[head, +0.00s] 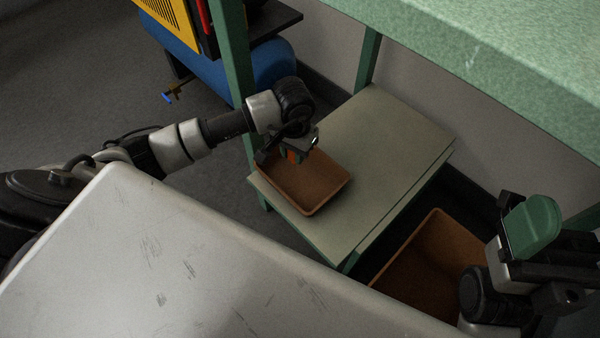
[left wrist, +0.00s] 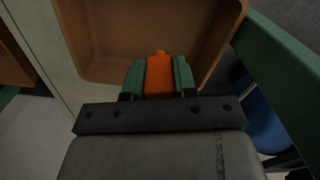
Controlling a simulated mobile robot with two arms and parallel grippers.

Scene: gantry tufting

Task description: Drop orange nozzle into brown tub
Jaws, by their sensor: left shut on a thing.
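The orange nozzle (left wrist: 159,76) is clamped between the green fingers of my left gripper (left wrist: 159,80) in the left wrist view. In the head view the nozzle (head: 292,156) is a small orange patch, partly hidden by my left gripper (head: 291,155). A brown tub (head: 318,199) sits on the lower shelf, and my left gripper is over its back left part. The tub (left wrist: 100,72) also shows behind the nozzle in the left wrist view; it looks empty where visible. My right gripper (head: 533,225) is at the right edge, its green finger seen from the side.
A second brown tub (head: 425,255) stands lower, right of the shelf (head: 370,140). Green frame posts (head: 232,60) and a green upper top (head: 500,60) surround the shelf. A scratched pale surface (head: 170,260) fills the foreground. A blue cylinder (head: 275,62) lies behind.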

